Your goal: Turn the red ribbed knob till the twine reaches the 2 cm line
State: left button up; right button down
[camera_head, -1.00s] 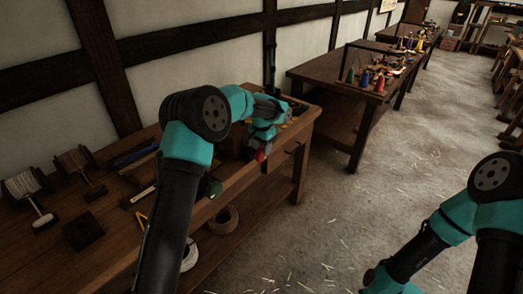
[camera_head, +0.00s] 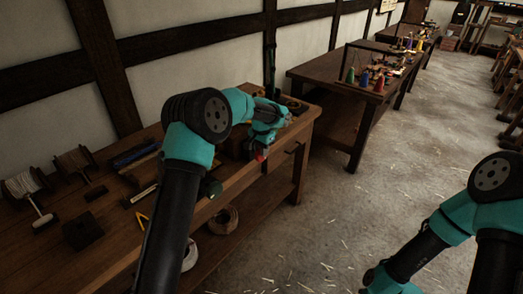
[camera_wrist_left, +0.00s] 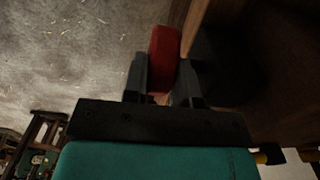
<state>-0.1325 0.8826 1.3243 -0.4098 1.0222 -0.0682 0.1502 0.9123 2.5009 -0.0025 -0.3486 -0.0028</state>
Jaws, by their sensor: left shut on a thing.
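The red knob (camera_wrist_left: 164,58) shows between the two dark fingers of my left gripper (camera_wrist_left: 163,82) in the left wrist view. The gripper is shut on it, with a finger on each side. In the head view the red knob (camera_head: 261,156) is a small red patch at the bench's front, below my left gripper (camera_head: 262,148). Its ribs are too small and dark to make out. I cannot see the twine at the knob or the 2 cm line. My right arm comes in at the right; its gripper is out of the picture.
The wooden bench (camera_head: 75,262) holds spools (camera_head: 22,186), a dark block (camera_head: 82,231) and hand tools. Coils of rope (camera_head: 223,220) lie on its lower shelf. A second table (camera_head: 330,72) with coloured cones stands behind.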

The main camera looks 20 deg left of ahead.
pick_arm(q)
jog(key=shift+w+g, duration=0.1)
jog(key=shift+g, duration=0.2)
jog(key=shift+w+d+g+y, duration=0.2)
jog(key=shift+g+y, duration=0.4)
jog(key=shift+g, duration=0.4)
jog(key=shift+w+f+g+y, duration=0.1)
jog(key=shift+w+g+y, duration=0.2)
jog(key=shift+g, duration=0.45)
jog(key=shift+w+f+g+y, duration=0.1)
jog(key=shift+g+y, duration=0.3)
jog(key=shift+g, duration=0.35)
jog(key=o, duration=0.9)
jog(key=shift+r, duration=0.15)
